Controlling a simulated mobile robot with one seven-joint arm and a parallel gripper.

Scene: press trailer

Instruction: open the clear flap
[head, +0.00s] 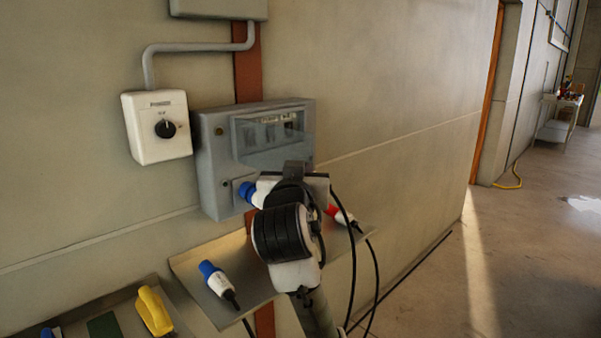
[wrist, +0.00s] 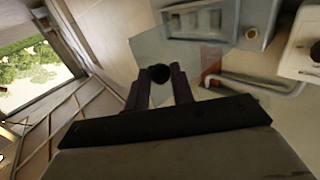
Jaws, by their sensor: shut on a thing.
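The grey box (head: 210,165) on the wall has a window with a row of breakers behind it. Its clear flap (head: 268,160) stands out from the box front at an angle, its free edge toward my gripper. In the wrist view the clear flap (wrist: 148,48) reaches from beside the breaker window to between my fingers. My gripper (wrist: 159,76) is shut on the flap's round black knob (wrist: 160,73). In the head view my wrist hides the fingertips and the knob.
A white switch box (head: 157,127) with a black dial is left of the grey box. A blue plug (head: 248,191) sits at its lower front. Below, a metal shelf (head: 190,262) holds a blue-and-white connector (head: 217,279); a red one (head: 342,216) is right of my arm. Black cables hang beside my arm.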

